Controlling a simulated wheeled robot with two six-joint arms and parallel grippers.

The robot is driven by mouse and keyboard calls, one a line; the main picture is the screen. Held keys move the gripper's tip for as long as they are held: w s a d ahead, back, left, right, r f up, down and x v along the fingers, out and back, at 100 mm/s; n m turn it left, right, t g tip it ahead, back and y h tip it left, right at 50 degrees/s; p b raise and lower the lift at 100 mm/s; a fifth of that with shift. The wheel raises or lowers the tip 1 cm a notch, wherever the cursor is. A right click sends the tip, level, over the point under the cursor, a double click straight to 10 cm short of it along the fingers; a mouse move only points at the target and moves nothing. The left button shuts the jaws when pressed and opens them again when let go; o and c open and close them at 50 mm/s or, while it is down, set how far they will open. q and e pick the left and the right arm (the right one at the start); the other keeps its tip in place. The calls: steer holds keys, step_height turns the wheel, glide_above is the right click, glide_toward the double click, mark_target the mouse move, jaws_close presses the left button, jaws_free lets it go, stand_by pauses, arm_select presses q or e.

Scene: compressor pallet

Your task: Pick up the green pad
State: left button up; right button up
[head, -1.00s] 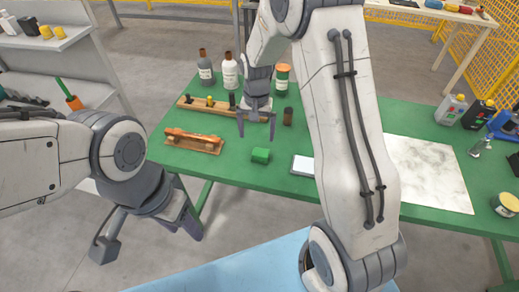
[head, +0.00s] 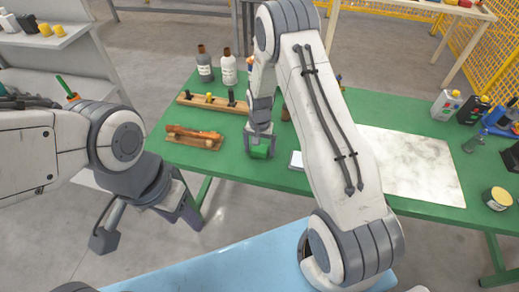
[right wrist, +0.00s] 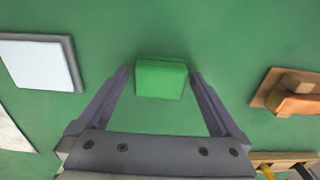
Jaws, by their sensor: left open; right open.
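The green pad (head: 260,151) is a small bright green block on the green table. In the right wrist view the pad (right wrist: 161,79) lies between the tips of my open right gripper (right wrist: 160,76), with a gap at each side. In the head view my right gripper (head: 259,146) reaches down over the pad, its fingers on either side of it. My left gripper (head: 146,228) is open and empty in front of the table, at the lower left, away from the pad.
A white-topped tile (right wrist: 38,62) lies close beside the pad. A wooden piece with an orange-brown part (head: 194,138) is to the left. A wooden rack (head: 213,104) and bottles (head: 228,68) stand behind. A marbled sheet (head: 410,165) lies at right.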

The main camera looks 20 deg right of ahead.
mark_target(259, 147)
steer(key=c, duration=1.2)
steer(key=shift+c, duration=0.2)
steer(key=shift+r, duration=0.6)
step_height(259, 147, up, 3)
steer(key=shift+w+f+b, duration=0.1)
steer(key=shift+f+b, duration=0.05)
steer(key=shift+b, duration=0.55)
steer(key=s+d+r+b, duration=0.2)
steer(key=s+d+r, duration=0.5)
steer(key=d, duration=0.2)
steer(key=shift+d, duration=0.2)
